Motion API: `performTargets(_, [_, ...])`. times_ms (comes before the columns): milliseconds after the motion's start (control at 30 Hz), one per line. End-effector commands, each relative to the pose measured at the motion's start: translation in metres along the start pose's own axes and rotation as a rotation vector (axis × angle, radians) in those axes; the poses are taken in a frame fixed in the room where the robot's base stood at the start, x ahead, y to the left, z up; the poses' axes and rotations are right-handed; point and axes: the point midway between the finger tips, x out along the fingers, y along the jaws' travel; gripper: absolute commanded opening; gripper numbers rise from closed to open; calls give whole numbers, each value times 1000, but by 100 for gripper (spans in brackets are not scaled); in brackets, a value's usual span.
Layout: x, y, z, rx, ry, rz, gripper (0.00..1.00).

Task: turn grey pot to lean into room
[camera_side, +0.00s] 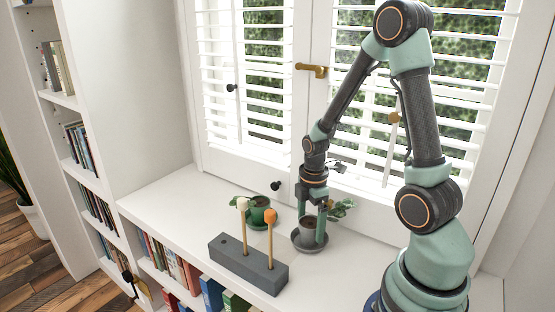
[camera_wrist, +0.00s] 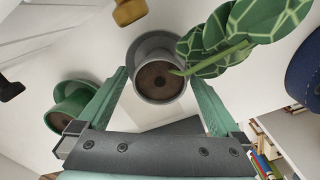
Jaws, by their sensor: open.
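The grey pot (camera_side: 308,229) stands upright on a grey saucer (camera_side: 297,243) on the white sill, by the window. In the wrist view the grey pot (camera_wrist: 158,83) shows dark soil, and its patterned leaves (camera_wrist: 235,38) lean to the upper right, over the rim. In the side view the leaves (camera_side: 343,207) spread right, on the window side. My gripper (camera_side: 312,226) points down over the pot, its fingers open on either side. In the wrist view my gripper (camera_wrist: 158,78) shows gaps between each finger and the pot. The exact finger height is unclear.
A green pot with a plant (camera_side: 261,211) stands to the left. A grey block (camera_side: 247,264) holding a white-tipped and an orange-tipped stick lies in front. The shuttered window (camera_side: 245,80), with a brass handle (camera_side: 312,70), is behind. Books (camera_side: 170,262) fill shelves below the sill.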

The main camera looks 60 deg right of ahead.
Motion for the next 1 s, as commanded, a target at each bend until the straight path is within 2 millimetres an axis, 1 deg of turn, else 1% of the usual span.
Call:
performTargets(167, [-18, 2, 0, 0, 1, 7, 100])
performTargets(600, [-98, 1, 0, 0, 1, 7, 100])
performTargets(700, [-109, 1, 0, 0, 1, 6, 100])
performTargets(867, [-119, 0, -2, 8, 1, 8, 100])
performTargets(1000, [-131, -3, -14, 94, 11, 53, 100])
